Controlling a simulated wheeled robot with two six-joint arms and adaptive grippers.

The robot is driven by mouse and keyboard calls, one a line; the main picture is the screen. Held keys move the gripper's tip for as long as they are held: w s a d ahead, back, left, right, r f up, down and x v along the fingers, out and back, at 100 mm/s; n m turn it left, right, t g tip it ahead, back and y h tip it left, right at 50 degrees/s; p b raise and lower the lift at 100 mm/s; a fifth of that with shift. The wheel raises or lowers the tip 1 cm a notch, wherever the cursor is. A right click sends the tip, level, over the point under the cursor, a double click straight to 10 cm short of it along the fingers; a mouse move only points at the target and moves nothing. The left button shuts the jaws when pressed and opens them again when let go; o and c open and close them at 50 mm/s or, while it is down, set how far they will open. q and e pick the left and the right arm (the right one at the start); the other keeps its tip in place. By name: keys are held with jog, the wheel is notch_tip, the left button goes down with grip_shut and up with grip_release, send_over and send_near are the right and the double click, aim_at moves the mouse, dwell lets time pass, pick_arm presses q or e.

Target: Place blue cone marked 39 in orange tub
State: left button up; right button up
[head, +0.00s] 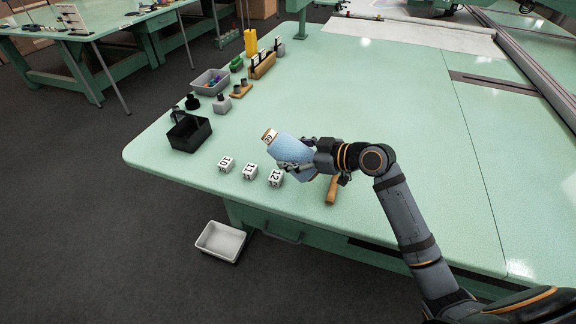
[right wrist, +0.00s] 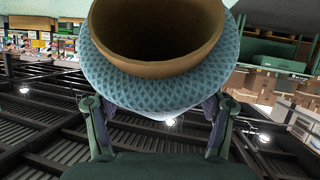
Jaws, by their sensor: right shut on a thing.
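My right gripper (head: 306,156) is shut on a light blue cone (head: 284,147), held tilted above the green table near its front edge. The cone's tan tip carries a white tag with dark digits, too small to read for sure. In the right wrist view the cone (right wrist: 150,90) fills the upper middle, its brown hollow end towards the camera, with a finger on each side. No orange tub shows in either view. My left gripper is not in view.
White blocks marked 10 (head: 226,164), 11 (head: 250,171) and 12 (head: 276,177) stand below the cone. A black bin (head: 189,134) and grey tray (head: 207,89) stand left. A wooden handle (head: 332,190) lies by my wrist. The table's middle is clear.

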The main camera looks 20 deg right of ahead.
jog(key=shift+w+a+f, duration=0.1)
jog(key=shift+a+f, duration=0.5)
jog(key=shift+f, duration=0.05)
notch_tip(320, 180, down, 3)
jog(key=shift+a+f, duration=0.1)
jog(key=shift+a, duration=0.05)
jog(key=shift+f, duration=0.1)
jog(key=shift+f, duration=0.15)
jog(key=o, duration=1.4)
jog(key=shift+c, duration=0.2)
